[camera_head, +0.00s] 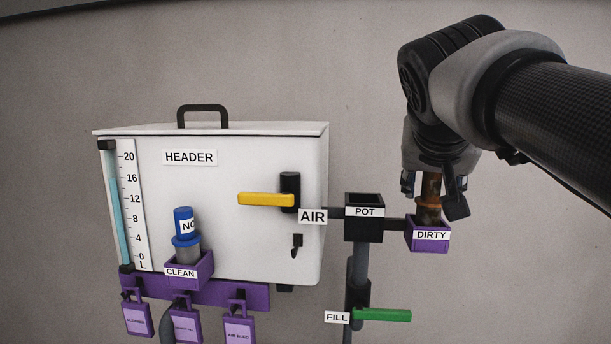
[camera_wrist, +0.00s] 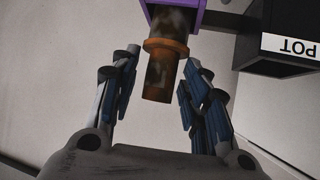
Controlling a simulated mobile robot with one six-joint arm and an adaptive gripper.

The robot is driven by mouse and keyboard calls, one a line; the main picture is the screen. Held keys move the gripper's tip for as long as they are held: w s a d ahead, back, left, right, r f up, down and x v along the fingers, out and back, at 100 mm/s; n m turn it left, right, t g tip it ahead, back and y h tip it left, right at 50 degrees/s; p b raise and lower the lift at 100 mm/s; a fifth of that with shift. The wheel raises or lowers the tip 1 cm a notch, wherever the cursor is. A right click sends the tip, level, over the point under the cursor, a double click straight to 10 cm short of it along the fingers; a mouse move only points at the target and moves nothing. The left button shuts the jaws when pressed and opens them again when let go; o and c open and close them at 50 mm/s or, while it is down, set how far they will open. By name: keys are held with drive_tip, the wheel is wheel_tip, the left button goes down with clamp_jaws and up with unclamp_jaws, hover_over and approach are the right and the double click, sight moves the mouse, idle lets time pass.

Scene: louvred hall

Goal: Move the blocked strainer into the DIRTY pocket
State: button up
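The blocked strainer (camera_head: 430,197), brown and rusty with an orange collar, stands upright in the purple DIRTY pocket (camera_head: 431,240). Its lower end is hidden inside the pocket. The wrist view shows the strainer (camera_wrist: 159,78) seated in the pocket (camera_wrist: 206,18), its brown top pointing toward my palm. My gripper (camera_head: 432,194) is above the pocket with its fingers on either side of the strainer. In the wrist view my gripper (camera_wrist: 158,80) is open, with a gap on the left of the strainer and a narrower one on the right.
The black POT (camera_head: 364,222) is open and stands just left of the DIRTY pocket. A blue-topped strainer (camera_head: 184,228) sits in the CLEAN pocket (camera_head: 203,270). The white HEADER tank (camera_head: 225,200) carries a yellow AIR lever (camera_head: 266,199). A green FILL lever (camera_head: 386,315) is below the POT.

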drive_tip(key=shift+o, duration=1)
drive_tip(key=s+a+r+p, duration=0.1)
drive_tip(key=s+r+p, duration=0.2)
drive_tip(key=r, duration=0.3)
drive_tip(key=shift+a+p, duration=0.2)
drive_tip(key=shift+p, duration=0.35)
drive_tip(key=shift+r, duration=0.1)
drive_tip(key=v, duration=1.2)
